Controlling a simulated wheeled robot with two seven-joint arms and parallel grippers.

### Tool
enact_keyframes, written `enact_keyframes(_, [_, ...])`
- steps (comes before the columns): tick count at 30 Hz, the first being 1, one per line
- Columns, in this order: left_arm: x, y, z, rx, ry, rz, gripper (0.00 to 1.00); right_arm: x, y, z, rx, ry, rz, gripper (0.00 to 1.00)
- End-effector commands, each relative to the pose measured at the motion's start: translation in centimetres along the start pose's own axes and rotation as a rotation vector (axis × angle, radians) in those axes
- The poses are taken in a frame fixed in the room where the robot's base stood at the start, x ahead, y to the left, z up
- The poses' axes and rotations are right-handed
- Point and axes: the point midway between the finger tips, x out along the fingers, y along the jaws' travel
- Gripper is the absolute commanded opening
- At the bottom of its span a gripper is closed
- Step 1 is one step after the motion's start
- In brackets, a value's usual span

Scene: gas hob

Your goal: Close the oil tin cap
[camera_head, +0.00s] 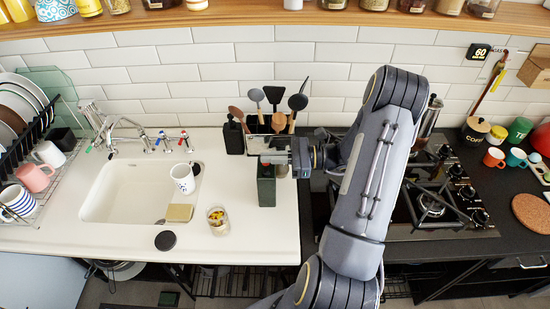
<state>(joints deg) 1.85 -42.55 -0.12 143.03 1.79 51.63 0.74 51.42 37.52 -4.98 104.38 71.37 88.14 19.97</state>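The oil tin is a dark green, upright box (266,188) on the white counter, right of the sink and near the counter's right edge. My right gripper (272,158) reaches in from the right, level with the top of the tin. Its fingertips are over or against the tin's top, and I cannot tell whether they touch it. The tin's cap is hidden or too small to make out, so its position is unclear. I cannot see a gap between the fingers. My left gripper is not in view.
A utensil holder (262,143) and a dark bottle (233,135) stand close behind the tin. A glass jar (218,221) and a black disc (166,240) lie to the left, near the sink (100,205). The gas hob (440,222) is right of my arm.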

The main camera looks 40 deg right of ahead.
Motion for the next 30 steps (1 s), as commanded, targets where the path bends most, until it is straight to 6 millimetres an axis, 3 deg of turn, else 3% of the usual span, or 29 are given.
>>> enact_keyframes(11, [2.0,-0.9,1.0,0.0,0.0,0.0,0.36,0.0,0.5,-0.4,-0.146,-0.001,0.0,0.0])
enact_keyframes(30, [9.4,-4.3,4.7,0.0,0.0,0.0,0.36,0.0,2.3,-1.4,-0.738,-0.001,0.001,0.0])
